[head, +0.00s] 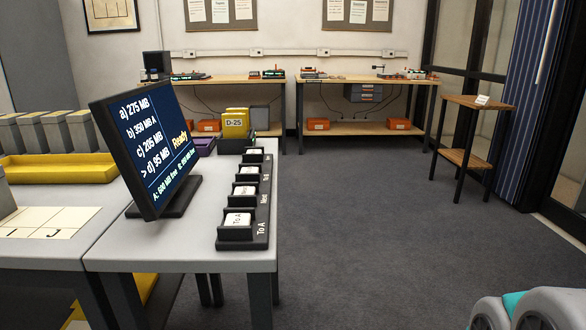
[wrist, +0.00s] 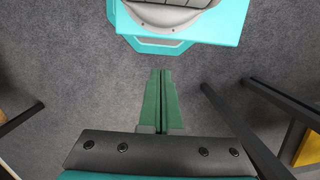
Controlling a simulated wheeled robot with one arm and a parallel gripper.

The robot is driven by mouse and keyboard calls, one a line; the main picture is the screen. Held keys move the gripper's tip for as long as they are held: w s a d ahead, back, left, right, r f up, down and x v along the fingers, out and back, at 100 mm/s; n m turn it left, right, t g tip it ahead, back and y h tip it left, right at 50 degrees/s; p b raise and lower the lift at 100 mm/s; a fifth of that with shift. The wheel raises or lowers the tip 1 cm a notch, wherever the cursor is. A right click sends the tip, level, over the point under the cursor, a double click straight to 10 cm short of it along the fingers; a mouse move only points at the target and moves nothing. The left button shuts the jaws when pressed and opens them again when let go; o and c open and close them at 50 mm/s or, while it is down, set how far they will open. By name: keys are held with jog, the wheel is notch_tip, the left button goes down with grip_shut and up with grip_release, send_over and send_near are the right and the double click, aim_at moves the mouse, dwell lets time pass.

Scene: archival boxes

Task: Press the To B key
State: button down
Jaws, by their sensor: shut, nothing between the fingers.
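A black key strip (head: 262,222) runs along the right edge of the grey table, with several white-capped keys in a row. The nearest key (head: 238,219) reads "To A". Behind it stand a second key (head: 244,190), a third key (head: 249,169) and a far key (head: 254,151); their labels are too small to read surely, so I cannot tell which is To B. A tilted screen (head: 150,140) shows lines a to d, a ">" at "d) 95 MB", an "A" after line b, and "Ready". My gripper (wrist: 160,72) is shut and empty above carpet in the wrist view.
A yellow D-25 box (head: 236,123) stands beyond the keys. A yellow tray (head: 58,167) and grey boxes (head: 60,130) are at left. Workbenches (head: 360,82) line the back wall; a small wooden stand (head: 475,102) is at right. The carpet (head: 380,220) right of the table is clear.

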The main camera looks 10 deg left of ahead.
jog(key=w+a+r+n+t+y+p, duration=0.1)
jog(key=w+a+r+n, duration=0.25)
jog(key=w, duration=0.35)
jog(key=w+a+r+n+t+p, duration=0.1)
jog(key=w+a+r+n, duration=0.15)
jog(key=w+r, duration=0.35)
notch_tip(320, 180, up, 26)
jog(key=r+n+t+y+p, duration=0.1)
jog(key=n+t+y+p, duration=0.5)
jog(key=n, duration=0.8)
send_over(245, 167)
jog(key=s+d+b, duration=0.2)
jog(key=d, duration=0.1)
jog(key=g, duration=0.1)
jog(key=shift+a+f+y, duration=0.15)
jog(key=shift+f+y, duration=0.15)
jog(key=shift+f+b, duration=2.5)
jog(key=shift+f, duration=1.95)
jog(key=shift+f, duration=0.1)
jog(key=shift+f+b, duration=0.35)
jog(key=shift+b, duration=0.05)
